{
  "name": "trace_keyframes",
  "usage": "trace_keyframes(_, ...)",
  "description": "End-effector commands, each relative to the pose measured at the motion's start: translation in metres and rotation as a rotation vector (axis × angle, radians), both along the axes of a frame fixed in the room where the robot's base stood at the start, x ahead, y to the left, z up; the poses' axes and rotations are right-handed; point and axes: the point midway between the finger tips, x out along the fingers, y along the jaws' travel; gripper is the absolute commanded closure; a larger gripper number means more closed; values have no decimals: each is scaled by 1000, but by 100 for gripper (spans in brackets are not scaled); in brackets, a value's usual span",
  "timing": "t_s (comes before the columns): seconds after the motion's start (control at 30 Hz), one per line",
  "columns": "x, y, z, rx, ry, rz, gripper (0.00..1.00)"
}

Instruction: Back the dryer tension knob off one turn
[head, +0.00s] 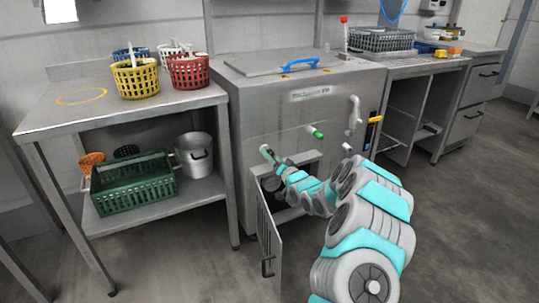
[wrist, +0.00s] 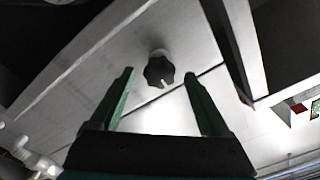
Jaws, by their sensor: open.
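A dark lobed knob (wrist: 158,72) with a pale mark on it is in the upper middle of the wrist view, on a light grey panel. My gripper (wrist: 160,80) is open, its two green fingers on either side of the knob in the picture. The knob shows between the fingertips, and I see no contact. In the head view my gripper (head: 272,158) is at the front of the grey machine (head: 285,110), above its open lower door (head: 267,235). I cannot make out the dark knob in the head view.
A green-tipped handle (head: 316,132) and a pale curved handle (head: 354,115) stick out from the machine front, right of my gripper. A steel table (head: 110,112) with baskets stands left. A green crate (head: 132,190) sits on its lower shelf. The floor at right is clear.

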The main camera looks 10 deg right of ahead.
Motion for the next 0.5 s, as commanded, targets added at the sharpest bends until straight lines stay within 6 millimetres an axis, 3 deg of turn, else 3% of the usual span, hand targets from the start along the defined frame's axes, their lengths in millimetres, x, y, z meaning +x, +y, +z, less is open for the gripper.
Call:
trace_keyframes(0.2, 19, 6, -2, -1, 3, 0, 20)
trace_keyframes(0.5, 25, 8, -1, 0, 3, 0, 20)
